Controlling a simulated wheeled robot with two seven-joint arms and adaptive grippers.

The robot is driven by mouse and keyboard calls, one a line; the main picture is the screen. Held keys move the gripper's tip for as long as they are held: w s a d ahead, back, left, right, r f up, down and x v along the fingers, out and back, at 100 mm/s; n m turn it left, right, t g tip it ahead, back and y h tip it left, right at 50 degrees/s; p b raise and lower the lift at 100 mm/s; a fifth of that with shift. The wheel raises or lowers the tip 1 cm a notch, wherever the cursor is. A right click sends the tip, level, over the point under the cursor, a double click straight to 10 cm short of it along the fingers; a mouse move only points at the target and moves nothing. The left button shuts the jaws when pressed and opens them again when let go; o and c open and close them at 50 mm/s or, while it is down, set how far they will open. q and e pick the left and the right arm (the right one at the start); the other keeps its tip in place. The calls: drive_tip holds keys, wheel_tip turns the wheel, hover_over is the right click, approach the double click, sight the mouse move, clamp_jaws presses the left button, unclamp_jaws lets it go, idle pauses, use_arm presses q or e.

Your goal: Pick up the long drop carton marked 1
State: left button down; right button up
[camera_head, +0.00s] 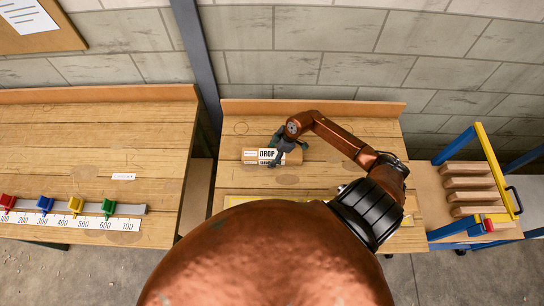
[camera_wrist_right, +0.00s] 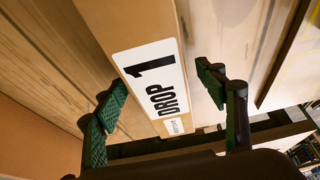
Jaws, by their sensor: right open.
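The long drop carton marked 1 (camera_head: 250,155) is a brown box with a white label, lying on the right-hand wooden table in the head view. In the right wrist view the carton (camera_wrist_right: 135,25) shows its label "DROP 1" between the fingers. My right gripper (camera_head: 276,157) is over the carton in the head view and covers part of its label. In the wrist view the right gripper (camera_wrist_right: 166,88) is open, one green-padded finger on each side of the carton. I cannot tell whether the fingers touch it. My left gripper is not in view.
The left table (camera_head: 60,150) carries a numbered scale (camera_head: 70,222) with red, blue, yellow and green markers. A blue and yellow rack (camera_head: 490,165) with wooden slats stands at the right. A wall is behind. The right table (camera_head: 345,110) is bare behind the arm.

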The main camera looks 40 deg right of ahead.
drive_tip(key=c, duration=1.7)
clamp_jaws()
drive_tip(key=shift+r, duration=0.15)
